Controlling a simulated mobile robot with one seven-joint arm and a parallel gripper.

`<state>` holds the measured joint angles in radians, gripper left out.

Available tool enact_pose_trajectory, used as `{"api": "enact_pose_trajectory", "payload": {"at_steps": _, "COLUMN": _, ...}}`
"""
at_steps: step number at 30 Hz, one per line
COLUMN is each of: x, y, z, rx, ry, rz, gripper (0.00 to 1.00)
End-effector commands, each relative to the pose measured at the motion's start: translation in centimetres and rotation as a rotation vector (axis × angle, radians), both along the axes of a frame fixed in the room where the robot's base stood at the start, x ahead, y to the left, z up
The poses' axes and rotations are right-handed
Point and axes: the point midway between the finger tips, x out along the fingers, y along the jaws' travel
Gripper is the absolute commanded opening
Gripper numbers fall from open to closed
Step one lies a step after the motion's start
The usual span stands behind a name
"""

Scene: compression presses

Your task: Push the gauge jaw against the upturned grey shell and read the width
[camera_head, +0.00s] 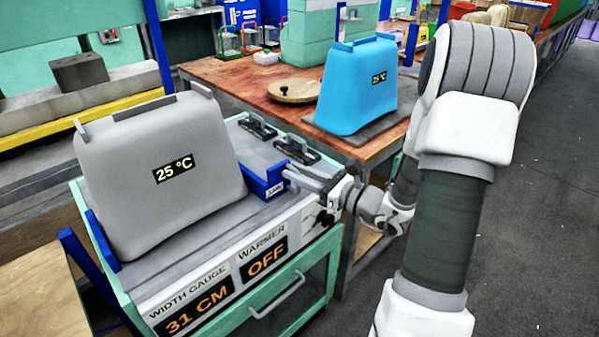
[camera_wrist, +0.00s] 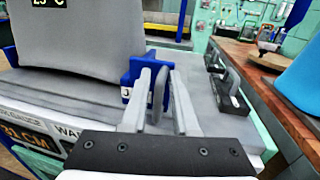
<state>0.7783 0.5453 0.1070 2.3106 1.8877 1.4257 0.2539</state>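The upturned grey shell (camera_head: 150,200) stands on the gauge bench, its panel reading 25 °C. It also shows in the wrist view (camera_wrist: 75,35). The blue gauge jaw (camera_head: 262,184) is at its right side; I cannot tell whether they touch. A blue stop (camera_head: 103,240) stands at the shell's left side. My gripper (camera_head: 292,174) is at the jaw's right. In the wrist view its fingers (camera_wrist: 160,100) are apart, with a grey upright handle (camera_wrist: 159,92) between them and gaps visible. The width gauge display (camera_head: 198,309) reads 31 CM.
The warmer display (camera_head: 268,259) reads OFF. Grey clamp-like handles (camera_head: 296,148) sit on the bench behind the jaw. A blue shell (camera_head: 355,85) showing 25 °C stands on the wooden table (camera_head: 240,82) with a round wooden lid (camera_head: 295,90). Open floor lies to the right.

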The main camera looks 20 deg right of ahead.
Motion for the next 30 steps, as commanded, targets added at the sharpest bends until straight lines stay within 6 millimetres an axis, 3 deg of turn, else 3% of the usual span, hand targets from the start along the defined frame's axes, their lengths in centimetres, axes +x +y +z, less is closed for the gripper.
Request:
{"api": "enact_pose_trajectory", "payload": {"at_steps": 1, "x": -0.2, "y": 0.7, "z": -0.2, "rx": 0.004, "ry": 0.005, "rz": 0.017, "gripper": 0.32}}
{"api": "enact_pose_trajectory", "payload": {"at_steps": 3, "x": -0.1, "y": 0.7, "z": -0.1, "rx": 0.004, "ry": 0.005, "rz": 0.016, "gripper": 0.45}}
{"api": "enact_pose_trajectory", "payload": {"at_steps": 21, "x": -0.3, "y": 0.0, "z": 0.0, "rx": 0.001, "ry": 0.003, "rz": 0.004, "gripper": 0.45}}
{"api": "enact_pose_trajectory", "payload": {"at_steps": 26, "x": -2.0, "y": -1.2, "z": 0.1, "rx": 0.001, "ry": 0.003, "rz": 0.001, "gripper": 0.45}}
{"api": "enact_pose_trajectory", "payload": {"at_steps": 30, "x": -4.8, "y": -2.9, "z": 0.1, "rx": 0.002, "ry": 0.005, "rz": -0.001, "gripper": 0.45}}
